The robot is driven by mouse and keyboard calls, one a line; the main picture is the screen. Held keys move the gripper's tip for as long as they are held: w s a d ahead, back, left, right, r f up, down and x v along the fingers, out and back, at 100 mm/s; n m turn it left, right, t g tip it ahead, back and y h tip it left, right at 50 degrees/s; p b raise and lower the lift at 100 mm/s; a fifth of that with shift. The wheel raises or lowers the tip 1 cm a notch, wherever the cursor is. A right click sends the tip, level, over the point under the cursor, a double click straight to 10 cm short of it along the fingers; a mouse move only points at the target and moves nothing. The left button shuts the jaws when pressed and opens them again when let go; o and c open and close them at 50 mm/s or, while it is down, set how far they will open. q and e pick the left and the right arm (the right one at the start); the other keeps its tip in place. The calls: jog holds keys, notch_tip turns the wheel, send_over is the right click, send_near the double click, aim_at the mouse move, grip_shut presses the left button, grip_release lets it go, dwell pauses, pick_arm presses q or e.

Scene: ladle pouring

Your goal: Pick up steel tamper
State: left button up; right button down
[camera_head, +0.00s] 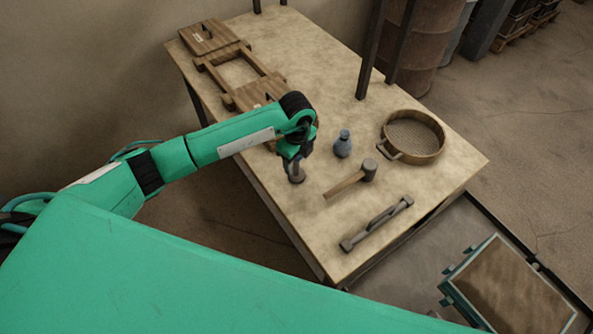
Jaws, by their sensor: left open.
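The steel tamper (297,177) stands on the table near its left edge, with its grey round foot showing. My left gripper (294,160) is directly above and around its upper part, with the jaws open. The gripper hides the tamper's top, and I cannot tell whether the fingers touch it. My right gripper is out of view.
A blue-grey bottle (343,145), a wooden-handled mallet (368,170), a bar tool with a handle (377,224) and a round sieve (440,150) are to the right on the table (440,185). Wooden frames (205,38) lie at the far left. Dark posts (371,50) rise at the back.

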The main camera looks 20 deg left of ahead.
pick_arm(q)
jog(key=c, duration=1.1)
jog(key=shift+r, duration=0.2)
